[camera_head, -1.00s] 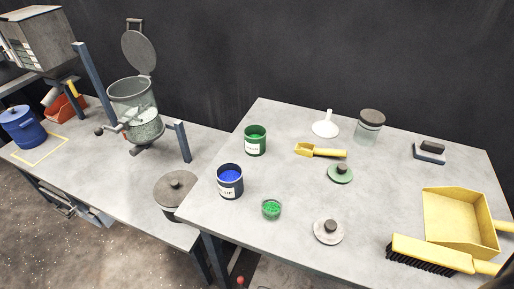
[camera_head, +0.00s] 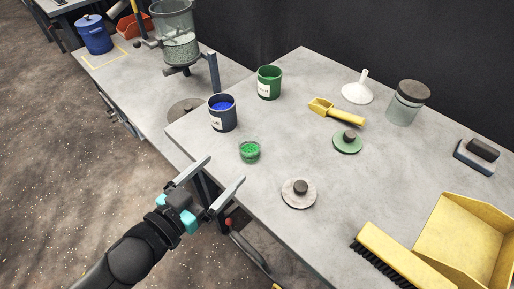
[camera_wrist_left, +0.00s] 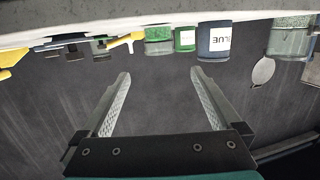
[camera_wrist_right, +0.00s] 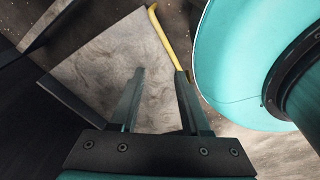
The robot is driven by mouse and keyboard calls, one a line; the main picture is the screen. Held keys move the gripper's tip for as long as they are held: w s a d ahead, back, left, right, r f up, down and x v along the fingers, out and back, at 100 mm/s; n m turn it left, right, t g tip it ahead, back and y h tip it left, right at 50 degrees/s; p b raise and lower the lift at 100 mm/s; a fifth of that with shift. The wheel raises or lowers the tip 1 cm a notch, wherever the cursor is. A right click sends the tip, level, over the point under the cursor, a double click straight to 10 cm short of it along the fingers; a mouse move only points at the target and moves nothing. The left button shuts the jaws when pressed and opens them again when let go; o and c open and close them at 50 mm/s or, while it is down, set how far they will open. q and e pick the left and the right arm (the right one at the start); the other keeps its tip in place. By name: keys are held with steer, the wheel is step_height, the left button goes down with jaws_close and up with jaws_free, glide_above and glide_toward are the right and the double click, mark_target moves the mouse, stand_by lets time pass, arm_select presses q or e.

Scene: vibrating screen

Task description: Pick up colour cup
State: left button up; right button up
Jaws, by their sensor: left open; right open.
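A small clear cup of green granules (camera_head: 249,153) stands on the near left part of the grey table. A dark blue can of blue powder (camera_head: 222,114) and a green can (camera_head: 269,83) stand behind it; both are open-topped and labelled. My left gripper (camera_head: 225,170) is open and empty, just in front of the table edge and near the small cup. In the left wrist view, the small cup (camera_wrist_left: 158,41), green can (camera_wrist_left: 185,40) and blue can (camera_wrist_left: 213,42) show upside down beyond the open fingers.
A grey lid (camera_head: 299,194), green lid (camera_head: 348,142), yellow scoop (camera_head: 336,111), white funnel (camera_head: 358,90) and lidded jar (camera_head: 407,103) stand right of the cups. A yellow brush (camera_head: 397,256) and dustpan (camera_head: 465,240) lie near right. A lower bench (camera_head: 140,78) holds the screen.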

arm_select(q)
step_height(320, 180, down, 3)
steer(key=b, duration=0.3)
glide_toward(255, 147)
steer(key=x, duration=0.5)
steer(key=shift+r, duration=0.1)
steer(key=shift+b+x, duration=0.95)
steer(key=shift+x, duration=1.95)
arm_select(e)
steer(key=w+a, duration=0.3)
steer(key=w, duration=0.5)
steer(key=shift+w, duration=0.2)
arm_select(q)
steer(key=c, duration=1.4)
